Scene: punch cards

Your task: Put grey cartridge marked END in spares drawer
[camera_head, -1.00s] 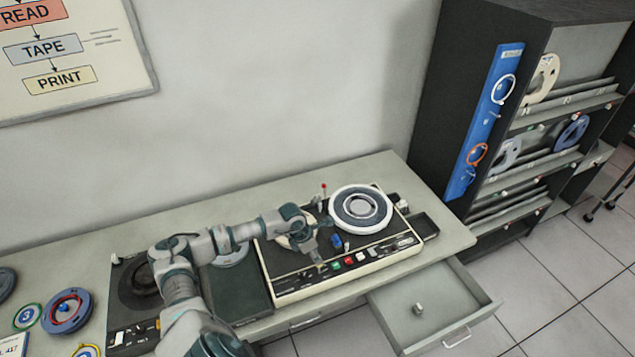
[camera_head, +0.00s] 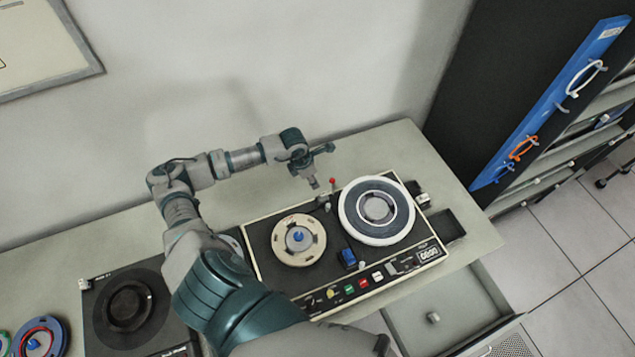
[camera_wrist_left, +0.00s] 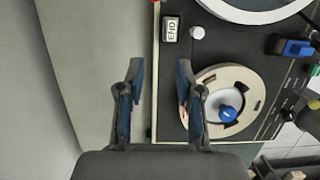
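My left gripper (camera_head: 315,183) is above the deck's rear edge. In the left wrist view its fingers (camera_wrist_left: 160,78) are apart with nothing between them, and the cartridge is ahead of them, not touching. An open drawer (camera_head: 480,290) hangs below the table's right front. My right gripper is not in view.
A cream reel (camera_head: 298,240) and a larger white-rimmed reel (camera_head: 377,208) sit on the deck. A small knob-like piece (camera_head: 433,317) is in the drawer. The table behind the deck is clear.

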